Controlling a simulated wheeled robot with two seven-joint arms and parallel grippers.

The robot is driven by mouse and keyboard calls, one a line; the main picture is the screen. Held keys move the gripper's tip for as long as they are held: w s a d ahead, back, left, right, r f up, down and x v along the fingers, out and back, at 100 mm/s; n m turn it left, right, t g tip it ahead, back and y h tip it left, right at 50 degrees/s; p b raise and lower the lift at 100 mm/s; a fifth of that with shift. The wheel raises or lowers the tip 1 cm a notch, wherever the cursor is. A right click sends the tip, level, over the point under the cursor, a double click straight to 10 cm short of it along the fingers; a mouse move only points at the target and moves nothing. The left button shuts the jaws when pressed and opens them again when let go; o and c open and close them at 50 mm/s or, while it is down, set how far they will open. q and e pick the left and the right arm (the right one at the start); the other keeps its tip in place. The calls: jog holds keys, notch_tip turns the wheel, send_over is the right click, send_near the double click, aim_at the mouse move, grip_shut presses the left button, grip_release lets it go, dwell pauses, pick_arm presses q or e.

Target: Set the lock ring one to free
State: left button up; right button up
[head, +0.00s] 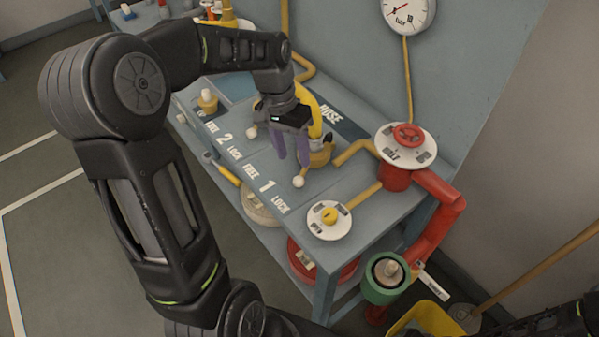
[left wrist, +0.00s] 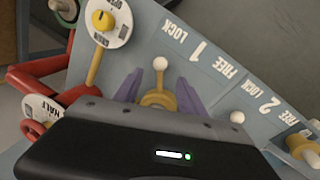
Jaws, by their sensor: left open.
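Lock ring one (left wrist: 158,99) is a yellow ring at the foot of a hose fitting on the bench. Its short lever ends in a white ball knob (head: 298,181), which points to the bench front on the LOCK side of the "1" label (head: 267,185). The knob also shows in the left wrist view (left wrist: 160,63). My left gripper (head: 291,160) is open, pointing down, with purple fingers on either side of the ring and lever. Whether they touch it I cannot tell. My gripper body hides part of the ring. My right gripper is out of view.
A second white knob (head: 251,132) stands near the "2" label. A yellow-knobbed dial (head: 329,216) and a red handwheel (head: 408,135) on a red pipe are to the right. The yellow hose (head: 314,115) rises beside my gripper. A yellow bucket (head: 428,317) stands on the floor.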

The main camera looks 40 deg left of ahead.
aim_at(298, 177)
pick_arm(q)
jog(key=f, duration=0.2)
jog(key=d+f, duration=0.1)
jog(key=f, duration=0.2)
jog(key=f+p, duration=0.1)
jog(key=f, duration=0.1)
jog(key=shift+d+f, duration=0.25)
jog(key=shift+f, duration=0.05)
grip_shut()
dwell(1.2)
